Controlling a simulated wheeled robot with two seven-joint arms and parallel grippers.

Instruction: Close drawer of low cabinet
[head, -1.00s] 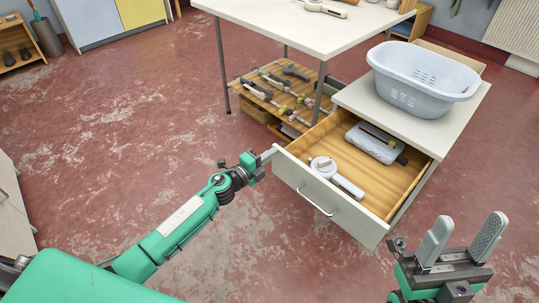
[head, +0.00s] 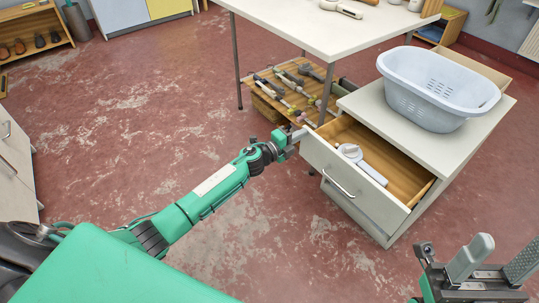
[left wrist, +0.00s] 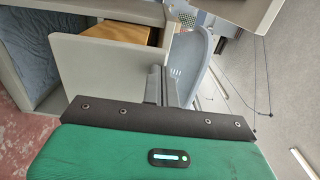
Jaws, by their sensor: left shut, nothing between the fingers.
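The low cabinet (head: 447,140) is pale grey, and its top drawer stands partly open. The drawer's front panel (head: 372,193) has a curved metal handle (head: 339,184). A white handled item (head: 360,162) lies inside the wooden drawer; the back of its inside is hidden under the cabinet top. My left gripper (head: 299,135) is shut and empty, at the left upper corner of the drawer front, seemingly touching it. The left wrist view shows its fingers (left wrist: 160,86) beside the drawer front (left wrist: 95,75). My right gripper (head: 497,262) is open and empty at lower right, partly cut off.
A pale blue-grey laundry basket (head: 438,92) stands on the cabinet top. A white table (head: 290,22) is behind, with a wooden rack of tools (head: 285,88) below it. The red floor left of the cabinet is clear.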

